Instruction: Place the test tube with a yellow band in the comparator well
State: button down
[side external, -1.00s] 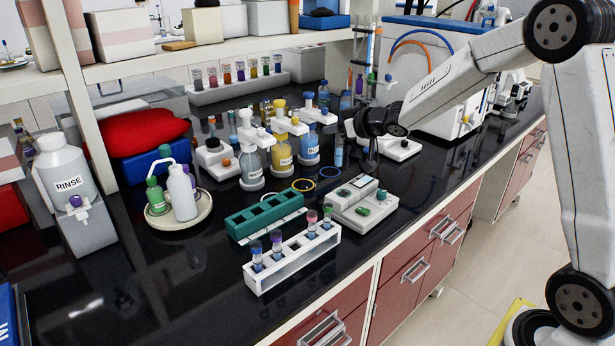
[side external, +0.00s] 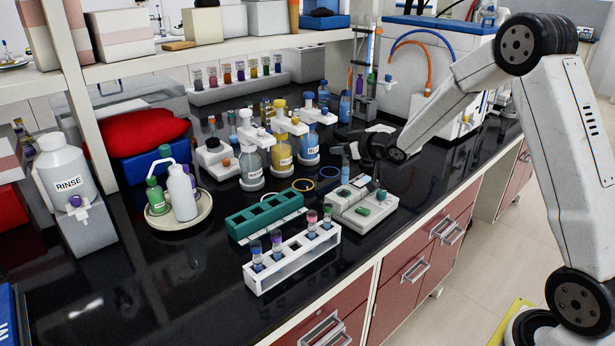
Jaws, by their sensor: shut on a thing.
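My gripper (side external: 360,150) is at the back of the comparator (side external: 372,222), low above the bench. It is shut on a slim tube with blue-teal contents (side external: 346,172), which hangs roughly upright at its left side. The tube's band is too small to make out, and its top is partly hidden by the gripper. The comparator is a pale box with green parts and a small panel on top. The tube's lower end shows near the comparator's back left edge; I cannot tell whether it is over a well.
A white rack (side external: 262,285) with several coloured-capped tubes stands in front, beside an empty-looking green rack (side external: 246,229). Labelled wash bottles (side external: 282,152) stand left of my gripper. Yellow and blue rings (side external: 303,185) lie near the comparator. Bare black bench lies at front left.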

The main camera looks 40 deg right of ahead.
aim_at(348, 170)
jog(key=shift+f, duration=3.25)
jog(key=shift+f, duration=0.1)
jog(key=shift+c, duration=2.4)
grip_release()
jog(key=shift+s+r, duration=0.3)
jog(key=shift+s, duration=0.05)
jog(key=v, duration=1.1)
jog(key=shift+s, duration=0.15)
